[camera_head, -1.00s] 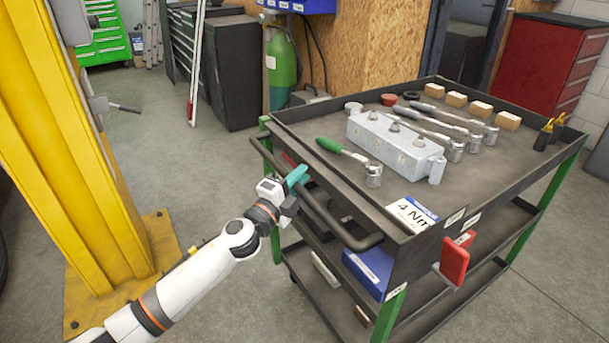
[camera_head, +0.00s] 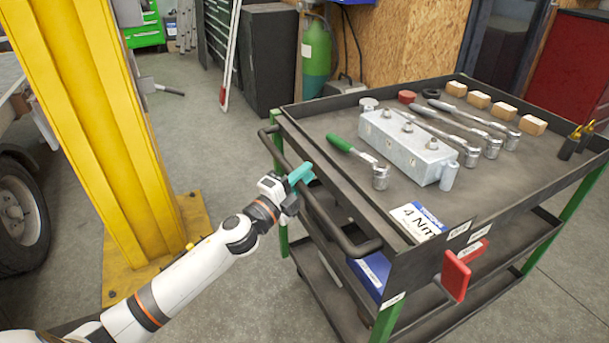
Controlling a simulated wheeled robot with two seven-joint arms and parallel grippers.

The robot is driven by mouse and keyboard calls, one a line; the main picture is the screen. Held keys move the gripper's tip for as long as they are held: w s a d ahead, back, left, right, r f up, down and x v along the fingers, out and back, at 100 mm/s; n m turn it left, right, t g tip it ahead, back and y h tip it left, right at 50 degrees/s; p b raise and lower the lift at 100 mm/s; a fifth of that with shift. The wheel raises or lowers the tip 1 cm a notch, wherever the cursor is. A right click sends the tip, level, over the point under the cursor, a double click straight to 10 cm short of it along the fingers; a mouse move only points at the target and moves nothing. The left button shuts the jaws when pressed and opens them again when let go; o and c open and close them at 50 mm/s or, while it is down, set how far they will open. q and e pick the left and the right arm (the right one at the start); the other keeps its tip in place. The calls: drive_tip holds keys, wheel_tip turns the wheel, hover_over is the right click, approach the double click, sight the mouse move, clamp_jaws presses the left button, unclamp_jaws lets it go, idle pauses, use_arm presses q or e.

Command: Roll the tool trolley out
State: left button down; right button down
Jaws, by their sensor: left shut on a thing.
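The tool trolley (camera_head: 310,170) is a dark grey cart with green legs and lower shelves, on the right of the head view. Its bar handle (camera_head: 335,228) runs along its left side. My left gripper (camera_head: 298,176) is shut on that handle, near its middle; the teal fingertips show at the bar. My right gripper is not in view. On the trolley top lie a green-handled wrench (camera_head: 355,152), a metal block (camera_head: 405,145), several other wrenches, wooden blocks (camera_head: 505,111) and a "4 Nm" card (camera_head: 419,220).
A yellow post (camera_head: 105,130) on a floor plate stands left of the trolley. A wheel (camera_head: 20,215) shows at the far left. Behind are a green gas cylinder (camera_head: 317,60), a dark cabinet (camera_head: 268,60) and a red cabinet (camera_head: 568,65). Grey floor is open between post and trolley.

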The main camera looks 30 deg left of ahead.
use_arm(q)
drive_tip(key=shift+f, duration=0.1)
drive_tip(key=c, duration=1.3)
unclamp_jaws()
drive_tip(key=shift+s, duration=0.1)
drive_tip(key=v, duration=1.2)
drive_tip(key=shift+b, duration=0.3)
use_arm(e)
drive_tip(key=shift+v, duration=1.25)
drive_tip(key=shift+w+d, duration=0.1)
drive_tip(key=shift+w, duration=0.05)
